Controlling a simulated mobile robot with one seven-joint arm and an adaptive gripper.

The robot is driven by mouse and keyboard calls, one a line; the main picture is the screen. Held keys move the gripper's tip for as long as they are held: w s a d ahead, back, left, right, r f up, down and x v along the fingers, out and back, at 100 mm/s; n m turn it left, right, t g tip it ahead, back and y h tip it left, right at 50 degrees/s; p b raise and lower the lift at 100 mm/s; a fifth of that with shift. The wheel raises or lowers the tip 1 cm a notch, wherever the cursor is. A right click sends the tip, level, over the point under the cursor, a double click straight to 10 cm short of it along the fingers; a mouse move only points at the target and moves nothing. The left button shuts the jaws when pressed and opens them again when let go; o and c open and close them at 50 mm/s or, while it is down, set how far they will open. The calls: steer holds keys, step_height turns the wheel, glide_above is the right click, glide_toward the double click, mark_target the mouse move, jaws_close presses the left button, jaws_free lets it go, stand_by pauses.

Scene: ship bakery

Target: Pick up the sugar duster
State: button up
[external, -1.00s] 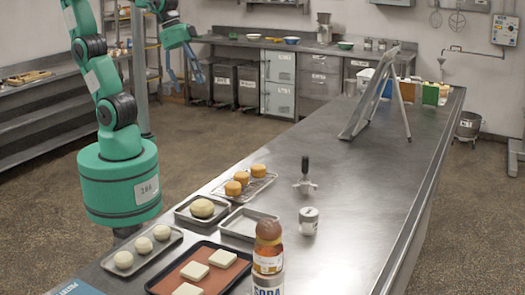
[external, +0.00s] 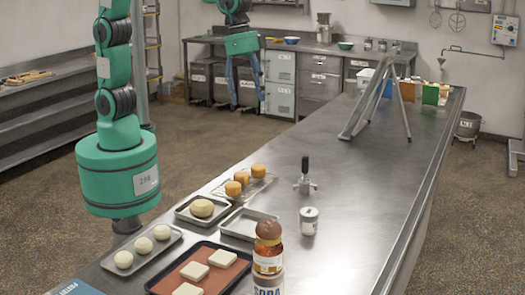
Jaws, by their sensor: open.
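The sugar duster appears to be the small white and grey shaker (external: 309,221) standing upright on the steel counter (external: 350,190), right of the small empty tray. Its label is too small to read. My gripper (external: 248,98) has blue fingers spread apart with nothing between them. It hangs high in the picture, well above and behind the shaker, and apart from it.
A black-handled tool (external: 305,178) stands just behind the shaker. A brown-topped bottle (external: 268,250) is in front. Trays with dough balls (external: 144,245), white squares (external: 195,271) and buns (external: 242,178) lie left. A metal stand (external: 378,98) rises farther back; the counter's right side is clear.

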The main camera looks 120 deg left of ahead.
steer(key=w+f+g+p, duration=0.1)
steer(key=w+f+p, duration=0.1)
steer(key=w+f, duration=0.7)
steer(key=n+g+p, duration=0.1)
steer(key=p, duration=0.2)
glide_above(309, 211)
step_height(309, 211, down, 12)
steer(key=shift+a+r, duration=0.1)
steer(key=shift+a, duration=0.25)
steer(key=shift+d+f, duration=0.15)
steer(key=shift+f, duration=2)
steer(key=shift+d+f, duration=0.15)
steer(key=shift+f, duration=2)
steer(key=shift+d+f, duration=0.2)
steer(key=shift+f, duration=2.4)
steer(key=c, duration=1.3)
